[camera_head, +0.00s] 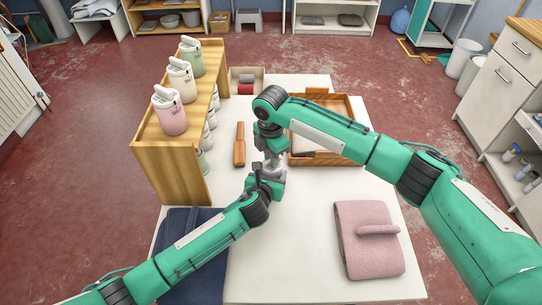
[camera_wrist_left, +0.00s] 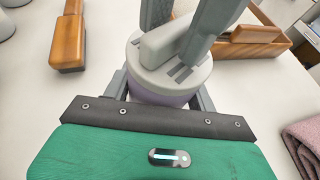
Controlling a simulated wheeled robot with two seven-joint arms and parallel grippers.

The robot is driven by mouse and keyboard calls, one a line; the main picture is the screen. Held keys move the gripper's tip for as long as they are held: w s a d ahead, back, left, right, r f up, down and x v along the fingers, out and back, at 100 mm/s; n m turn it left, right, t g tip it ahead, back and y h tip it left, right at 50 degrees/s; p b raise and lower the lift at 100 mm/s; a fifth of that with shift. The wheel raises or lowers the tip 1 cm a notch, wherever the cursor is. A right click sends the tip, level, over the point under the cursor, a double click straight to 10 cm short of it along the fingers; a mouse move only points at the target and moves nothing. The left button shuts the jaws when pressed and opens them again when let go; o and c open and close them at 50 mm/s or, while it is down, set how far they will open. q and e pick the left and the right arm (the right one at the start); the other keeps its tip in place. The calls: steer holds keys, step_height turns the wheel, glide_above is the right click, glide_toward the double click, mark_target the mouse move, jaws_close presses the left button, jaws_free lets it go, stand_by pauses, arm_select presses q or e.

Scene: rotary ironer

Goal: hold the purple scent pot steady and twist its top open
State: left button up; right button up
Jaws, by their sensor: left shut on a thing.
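The purple scent pot (camera_wrist_left: 170,97) stands upright in the left wrist view, with a round grey lid (camera_wrist_left: 145,72) that has a raised grip bar (camera_wrist_left: 165,42). My left gripper (camera_head: 267,182) is shut around the pot's body, one finger on each side. My right gripper (camera_head: 273,158) comes down from above. In the left wrist view its two dark fingers (camera_wrist_left: 183,35) are on either side of the grip bar. I cannot tell whether they press on it. In the head view the grippers hide most of the pot.
A wooden shelf (camera_head: 160,165) with several pastel canisters stands at left. A wooden tool (camera_head: 239,145) lies beside it. A wooden tray (camera_head: 345,105) is behind my right gripper. A folded pink towel (camera_head: 365,255) and dark blue cloth (camera_head: 190,225) lie at the front.

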steer(key=shift+o, duration=0.9)
step_height(320, 180, up, 12)
arm_select(q)
steer(key=o, duration=1.2)
steer(key=shift+c, duration=0.2)
